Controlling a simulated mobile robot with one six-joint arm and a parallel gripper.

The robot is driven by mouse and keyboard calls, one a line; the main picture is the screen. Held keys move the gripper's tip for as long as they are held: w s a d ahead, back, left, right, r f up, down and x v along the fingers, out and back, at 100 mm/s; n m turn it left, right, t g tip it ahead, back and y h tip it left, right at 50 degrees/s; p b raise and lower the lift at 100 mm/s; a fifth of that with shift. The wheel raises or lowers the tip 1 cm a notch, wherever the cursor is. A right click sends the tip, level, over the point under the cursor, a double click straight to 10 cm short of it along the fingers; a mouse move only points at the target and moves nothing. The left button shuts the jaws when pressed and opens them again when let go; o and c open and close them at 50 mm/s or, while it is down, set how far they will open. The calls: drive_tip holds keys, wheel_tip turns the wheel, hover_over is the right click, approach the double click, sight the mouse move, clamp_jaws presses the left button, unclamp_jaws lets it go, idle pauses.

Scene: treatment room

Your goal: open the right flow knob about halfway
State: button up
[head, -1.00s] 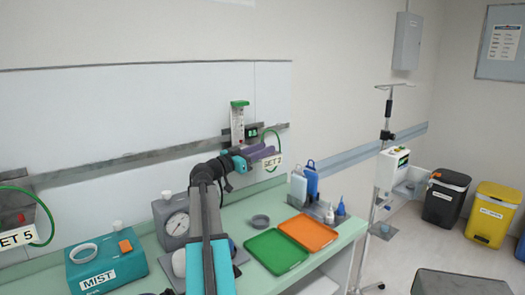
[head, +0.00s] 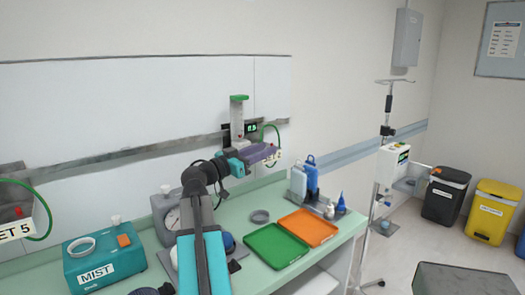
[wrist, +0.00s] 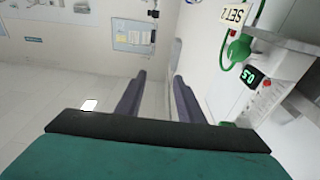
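The right flow unit (head: 237,121) is an upright clear tube with a green top (head: 239,98), mounted on the wall rail. A small green-lit display (head: 251,127) sits beside it; in the wrist view the display (wrist: 252,77) is at the right, with a green rounded part (wrist: 238,49) above it. I cannot tell for sure which part is the knob. My gripper (head: 268,153) has purple fingers and is in front of and just below the unit, hiding part of it and its label. In the wrist view my gripper (wrist: 158,75) is open and empty, with the unit to the right of the fingers.
A green hose (head: 277,132) loops right of the unit. Below are a green tray (head: 275,247), an orange tray (head: 308,228), bottles (head: 311,177) and a teal MIST box (head: 90,263). Another unit, SET 5 (head: 18,231), is at far left. A drip stand (head: 387,130) stands right.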

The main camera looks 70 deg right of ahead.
drive_tip(key=shift+s+a, duration=0.2)
drive_tip(key=shift+a, duration=0.3)
drive_tip(key=shift+w+r, duration=0.1)
drive_tip(key=w+d+t+y+p, duration=0.1)
drive_tip(key=w+t+y+p, duration=0.2)
drive_tip(key=w+p, duration=0.7)
drive_tip(key=w+y, duration=0.2)
drive_tip(key=w, duration=0.2)
drive_tip(key=shift+r, duration=0.15)
drive_tip(key=shift+d+p, duration=0.25)
drive_tip(key=shift+p, duration=0.1)
drive_tip(key=p+x, duration=0.4)
drive_tip(key=x, duration=0.9)
drive_tip(key=shift+d+f, duration=0.2)
